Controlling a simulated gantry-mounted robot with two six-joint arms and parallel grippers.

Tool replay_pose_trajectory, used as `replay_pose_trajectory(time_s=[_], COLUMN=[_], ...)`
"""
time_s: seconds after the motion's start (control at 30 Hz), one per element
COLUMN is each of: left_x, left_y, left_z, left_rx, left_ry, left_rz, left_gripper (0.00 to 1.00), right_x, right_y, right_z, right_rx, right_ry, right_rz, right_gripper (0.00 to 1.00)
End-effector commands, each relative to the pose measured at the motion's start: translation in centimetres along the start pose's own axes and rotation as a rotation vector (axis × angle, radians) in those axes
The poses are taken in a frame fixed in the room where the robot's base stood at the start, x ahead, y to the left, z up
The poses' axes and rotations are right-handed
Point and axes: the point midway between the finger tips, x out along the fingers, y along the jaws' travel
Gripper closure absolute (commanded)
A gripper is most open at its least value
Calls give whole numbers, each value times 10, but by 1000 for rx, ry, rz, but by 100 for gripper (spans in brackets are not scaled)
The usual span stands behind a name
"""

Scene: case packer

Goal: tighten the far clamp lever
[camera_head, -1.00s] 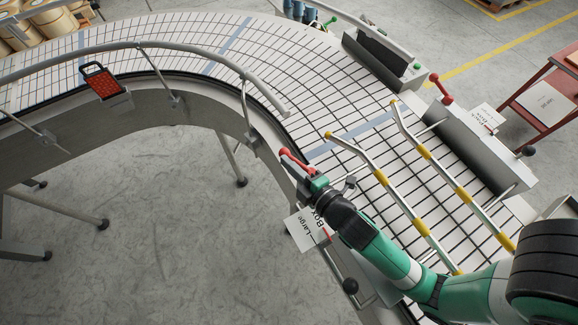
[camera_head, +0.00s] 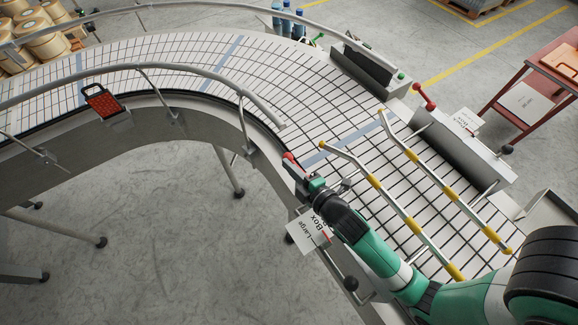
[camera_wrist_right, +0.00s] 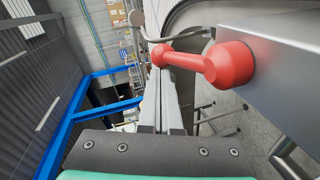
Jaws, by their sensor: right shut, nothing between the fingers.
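Two red clamp levers show in the head view. One red lever (camera_head: 424,96) stands on the grey guide block across the belt, tilted with its ball end up, and no gripper is near it. The other red lever (camera_head: 289,157) is on the belt's near side, mostly hidden by my right gripper (camera_head: 299,172). In the right wrist view a red lever (camera_wrist_right: 190,61) lies sideways, its round hub against a grey block. My right gripper's fingers (camera_wrist_right: 163,78) are shut and empty, close beside that lever; contact cannot be told. My left gripper is out of view.
The curved conveyor belt (camera_head: 300,75) is empty here. Guide rails (camera_head: 400,205) with yellow bands cross above it beside my right arm. A white box label (camera_head: 307,232) hangs below the gripper.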

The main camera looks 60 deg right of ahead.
Motion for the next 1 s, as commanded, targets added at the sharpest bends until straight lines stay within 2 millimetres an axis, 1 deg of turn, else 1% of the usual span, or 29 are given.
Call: replay_pose_trajectory(time_s=[0.2,0.77,0.87,1.0], left_x=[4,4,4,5], left_y=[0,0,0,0], left_z=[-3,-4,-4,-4], left_rx=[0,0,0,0], left_ry=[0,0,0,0], left_rz=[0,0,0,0], left_gripper=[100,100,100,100], right_x=[0,0,-2,-12], right_y=[0,0,0,2], right_z=[0,0,-3,-15], right_rx=[0,0,-1,0], right_ry=[0,0,2,0], right_rz=[0,0,0,0], right_gripper=[100,100,100,100])
